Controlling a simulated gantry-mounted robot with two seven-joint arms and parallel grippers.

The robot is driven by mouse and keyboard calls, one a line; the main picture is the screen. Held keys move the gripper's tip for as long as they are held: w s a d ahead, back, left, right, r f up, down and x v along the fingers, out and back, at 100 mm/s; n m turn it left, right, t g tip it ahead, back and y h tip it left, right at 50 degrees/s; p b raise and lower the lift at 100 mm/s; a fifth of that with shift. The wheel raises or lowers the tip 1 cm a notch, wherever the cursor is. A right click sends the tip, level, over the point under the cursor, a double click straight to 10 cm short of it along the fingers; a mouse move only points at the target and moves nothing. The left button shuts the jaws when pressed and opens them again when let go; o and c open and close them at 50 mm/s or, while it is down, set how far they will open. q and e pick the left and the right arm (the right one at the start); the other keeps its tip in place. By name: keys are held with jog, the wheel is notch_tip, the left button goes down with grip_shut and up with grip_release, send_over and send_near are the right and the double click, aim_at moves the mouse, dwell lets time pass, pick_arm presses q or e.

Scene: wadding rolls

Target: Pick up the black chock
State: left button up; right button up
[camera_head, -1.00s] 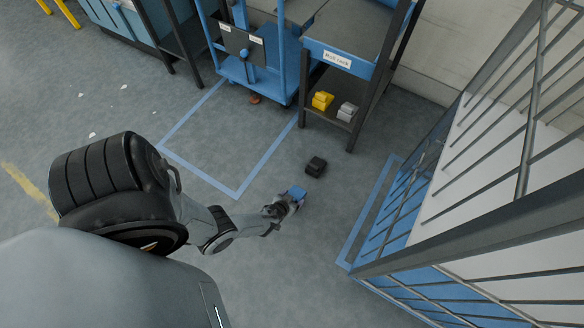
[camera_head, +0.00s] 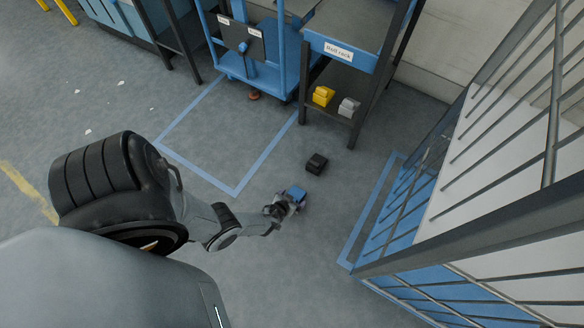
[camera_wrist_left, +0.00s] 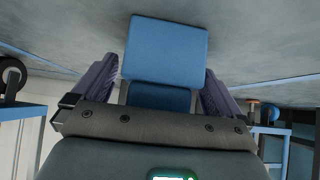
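The black chock (camera_head: 317,163) lies on the grey floor in the middle of the head view, in front of the shelf unit. My left gripper (camera_head: 290,203) is a short way below and left of it in that picture, and apart from it. A blue block (camera_wrist_left: 165,50) sits between the two purple-grey fingers of my left gripper (camera_wrist_left: 162,90), which seem closed against its sides. The same blue block shows at the gripper's tip in the head view (camera_head: 297,193). The black chock cannot be made out in the left wrist view. My right gripper is not in view.
A yellow block (camera_head: 323,95) and a grey block (camera_head: 349,107) sit on the low shelf of the rack (camera_head: 340,52). A blue trolley (camera_head: 255,65) stands left of it. A barred cage (camera_head: 480,180) closes off the right. The floor around the chock is clear.

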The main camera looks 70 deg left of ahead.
pick_arm(q)
jog(key=shift+s+r, duration=0.1)
jog(key=p+v, duration=0.9)
jog(key=v, duration=0.3)
jog(key=w+d+r+m+g+h, duration=0.1)
jog(key=w+d+r+m+h, duration=0.1)
jog(key=w+r, duration=0.5)
jog(key=w+d+r+m+h, duration=0.1)
jog(key=w+d+r+m, duration=0.15)
jog(key=r, duration=0.85)
jog(key=s+d+r+m+g+h, duration=0.1)
jog(key=s+d+r, duration=0.2)
jog(key=r, duration=0.5)
jog(key=s+d+r+m+g+p, duration=0.1)
jog(key=s+d+r+m, duration=0.15)
jog(key=r, duration=0.45)
jog(key=s+d+r+m+g+h, duration=0.1)
jog(key=s+d+r, duration=0.15)
jog(key=r, duration=0.55)
notch_tip(320, 180, up, 65)
jog(key=p, duration=6.4)
jog(key=shift+w+d+p, duration=0.2)
jog(key=shift+d+p, duration=0.15)
jog(key=shift+d, duration=0.05)
jog(key=shift+f, duration=0.15)
